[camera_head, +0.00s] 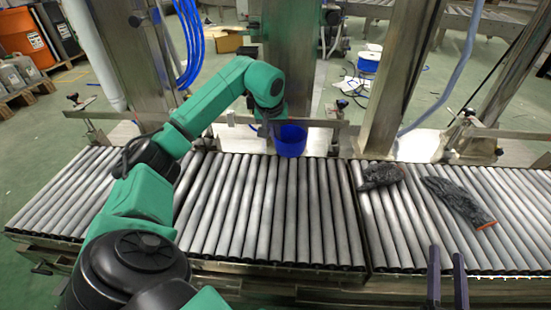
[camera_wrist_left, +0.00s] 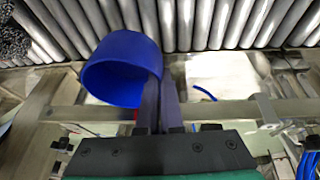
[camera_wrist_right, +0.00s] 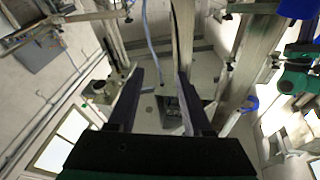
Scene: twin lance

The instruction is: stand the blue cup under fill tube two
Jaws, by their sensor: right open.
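The blue cup (camera_head: 291,142) is at the far edge of the roller conveyor, in front of a steel post. It also shows in the left wrist view (camera_wrist_left: 118,62). My left gripper (camera_head: 268,128) is shut on the cup's wall at one side; in the left wrist view its fingers (camera_wrist_left: 160,98) are close together there. I cannot tell whether the cup touches anything below. A pale tube (camera_head: 95,55) hangs at the left and another (camera_head: 453,82) at the right; no number shows on either. My right gripper (camera_head: 447,275) is open and empty at the lower right.
Two dark gloves (camera_head: 380,176) (camera_head: 460,204) lie on the right rollers. The middle rollers (camera_head: 285,215) are clear. Steel posts (camera_head: 400,75) and a rail (camera_head: 330,123) stand along the far side. Blue hoses (camera_head: 190,45) hang left of the middle post.

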